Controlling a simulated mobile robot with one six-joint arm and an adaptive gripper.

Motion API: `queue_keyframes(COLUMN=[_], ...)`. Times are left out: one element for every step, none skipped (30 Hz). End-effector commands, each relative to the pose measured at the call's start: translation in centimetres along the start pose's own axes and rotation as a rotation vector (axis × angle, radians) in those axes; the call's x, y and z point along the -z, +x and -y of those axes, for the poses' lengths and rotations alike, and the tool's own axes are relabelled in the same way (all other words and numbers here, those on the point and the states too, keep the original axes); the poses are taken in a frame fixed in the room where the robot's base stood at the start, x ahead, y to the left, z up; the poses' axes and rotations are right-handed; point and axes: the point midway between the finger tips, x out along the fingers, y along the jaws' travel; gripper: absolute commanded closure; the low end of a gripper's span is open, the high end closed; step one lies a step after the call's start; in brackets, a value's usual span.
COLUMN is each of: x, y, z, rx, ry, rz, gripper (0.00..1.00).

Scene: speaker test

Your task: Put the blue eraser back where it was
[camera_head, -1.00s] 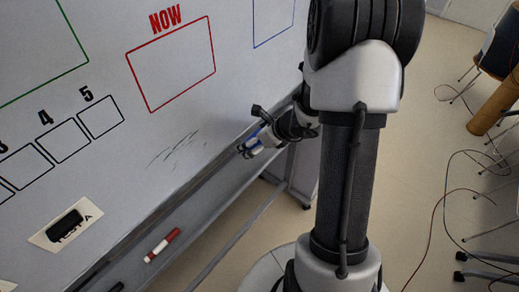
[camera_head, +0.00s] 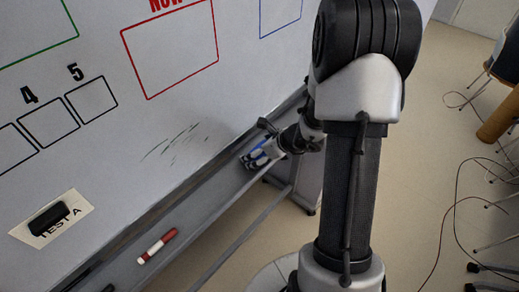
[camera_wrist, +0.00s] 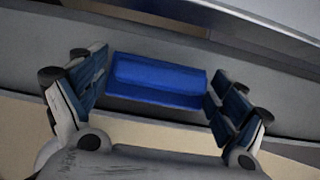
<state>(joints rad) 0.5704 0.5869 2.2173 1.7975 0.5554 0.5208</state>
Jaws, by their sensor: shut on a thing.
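The blue eraser (camera_wrist: 157,72) lies between the two fingers of my gripper (camera_wrist: 157,82) in the wrist view, with a finger at each end. My gripper is shut on it. In the head view my gripper (camera_head: 260,158) is at the far part of the whiteboard's tray (camera_head: 205,200), beside the board's lower edge. A little of the eraser's blue shows there. In the wrist view the grey tray surface lies behind and around the eraser. I cannot tell whether the eraser touches the tray.
A red and white marker (camera_head: 157,246) lies on the nearer part of the tray. A black block (camera_head: 48,219) sits on a "TEST A" card (camera_head: 72,212) on the whiteboard (camera_head: 100,160). Dark scribbles (camera_head: 170,142) mark the board. Cables and chair legs are on the floor at right.

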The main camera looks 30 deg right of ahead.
Motion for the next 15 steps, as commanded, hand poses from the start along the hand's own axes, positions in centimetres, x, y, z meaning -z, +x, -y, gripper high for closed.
queue_keyframes(x=[-0.05, -0.06, -0.07, -0.07, -0.07, -0.07, -0.06, -0.05, -0.02, 0.0, 0.03, 0.08, 0.12, 0.16, 0.21], y=[-0.04, -0.05, -0.05, -0.06, -0.06, -0.05, -0.05, -0.03, 0.0, 0.03, 0.06, 0.12, 0.16, 0.21, 0.27], z=[0.01, 0.01, 0.01, 0.01, 0.01, 0.01, 0.01, 0.01, 0.01, 0.01, 0.01, 0.01, 0.01, 0.0, 0.0], rx=[0.0, 0.0, 0.0, 0.0, 0.0, 0.0, 0.0, 0.0, 0.0, 0.0, 0.0, 0.0, 0.0, 0.0, 0.0], ry=[0.0, 0.0, 0.0, 0.0, 0.0, 0.0, 0.0, 0.0, 0.0, 0.0, 0.0, 0.0, 0.0, 0.0, 0.0], rz=[0.001, 0.001, 0.001, 0.001, 0.001, 0.001, 0.001, 0.001, 0.001, 0.001, 0.001, 0.001, 0.001, 0.0, 0.0], gripper=[0.37, 0.37, 0.37, 0.37, 0.37, 0.37, 0.37, 0.37, 0.37, 0.37, 0.37, 0.37, 0.37, 0.37, 0.37])
